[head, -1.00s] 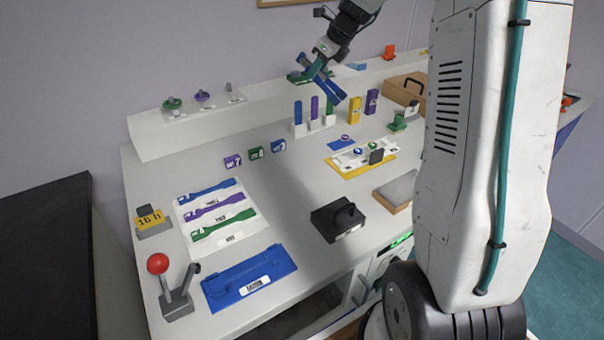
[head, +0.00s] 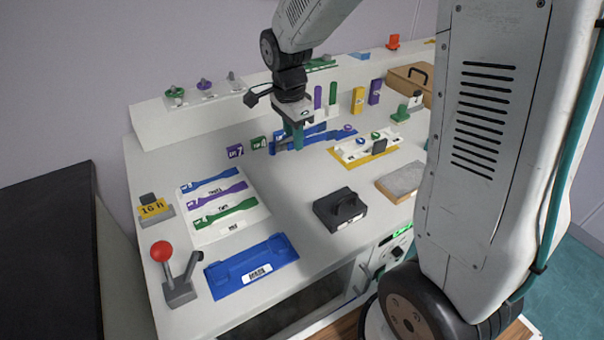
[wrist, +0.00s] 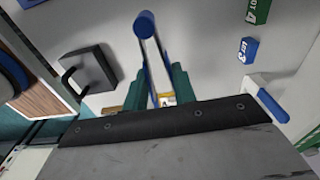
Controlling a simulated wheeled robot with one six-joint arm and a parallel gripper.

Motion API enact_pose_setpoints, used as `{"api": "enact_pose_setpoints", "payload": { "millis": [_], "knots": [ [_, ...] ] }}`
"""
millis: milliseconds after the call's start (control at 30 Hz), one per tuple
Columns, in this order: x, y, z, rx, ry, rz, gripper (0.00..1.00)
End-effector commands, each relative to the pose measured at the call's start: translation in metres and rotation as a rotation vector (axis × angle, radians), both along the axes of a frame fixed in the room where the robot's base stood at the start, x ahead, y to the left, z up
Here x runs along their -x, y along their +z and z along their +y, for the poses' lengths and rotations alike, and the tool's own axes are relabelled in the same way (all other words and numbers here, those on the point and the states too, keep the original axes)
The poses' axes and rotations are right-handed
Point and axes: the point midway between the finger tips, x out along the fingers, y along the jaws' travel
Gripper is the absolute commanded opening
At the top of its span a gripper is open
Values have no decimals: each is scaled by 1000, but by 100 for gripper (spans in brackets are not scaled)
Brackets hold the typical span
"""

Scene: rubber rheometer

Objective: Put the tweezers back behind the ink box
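Blue tweezers (head: 318,133) are between the fingers of my gripper (head: 293,135), held above the white bench and roughly level. In the wrist view the tweezers (wrist: 146,40) run lengthwise between the green fingers (wrist: 158,88), which close on their two legs; their far tips are partly hidden. No box is clearly marked as the ink box. A black handled box (head: 340,209) sits on the bench in front of the gripper and also shows in the wrist view (wrist: 90,70). Upright yellow (head: 358,100) and purple (head: 375,92) boxes stand at the back.
Small lot blocks (head: 235,151) stand left of the gripper. A rack with upright coloured bars is behind it, and a yellow-edged tray (head: 362,150) is to its right. A blue tray (head: 250,266) lies at the front.

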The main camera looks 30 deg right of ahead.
Motion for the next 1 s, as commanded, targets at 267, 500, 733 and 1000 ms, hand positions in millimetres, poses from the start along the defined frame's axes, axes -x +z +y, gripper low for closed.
{"api": "enact_pose_setpoints", "payload": {
  "millis": [267, 500, 733, 1000],
  "knots": [
    [0, -39, 0, 31, -2, 3, 24],
    [0, -64, 0, 30, -3, -1, 24],
    [0, -93, 0, 29, -4, 3, 24],
    [-1, -100, 0, 29, -4, -3, 24]
  ]
}}
